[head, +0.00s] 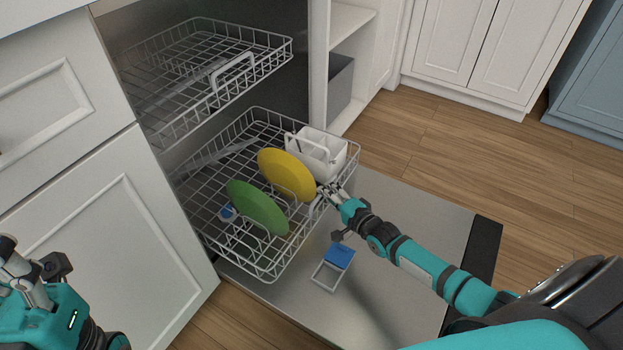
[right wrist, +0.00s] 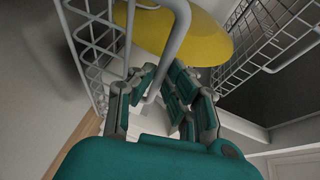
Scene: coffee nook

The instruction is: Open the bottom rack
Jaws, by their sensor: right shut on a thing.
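The bottom rack (head: 268,272) is a white wire basket standing out of the dishwasher, over the lowered door (head: 410,215). A yellow plate (head: 286,174), a green plate (head: 257,208) and a white cutlery basket (head: 318,150) are in it. My right gripper (head: 326,191) is at the rack's front edge, shut on its handle. In the right wrist view the white handle (right wrist: 181,38) runs down between the fingers, with the yellow plate close behind. My left gripper (head: 18,268) is at the lower left, away from the rack; its fingers do not show clearly.
The top rack (head: 272,50) stands partly out above the bottom one. A detergent compartment with a blue piece (head: 340,256) is on the door's inner face. White cabinets (head: 105,240) stand at left. Wooden floor (head: 450,130) is clear beyond the door.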

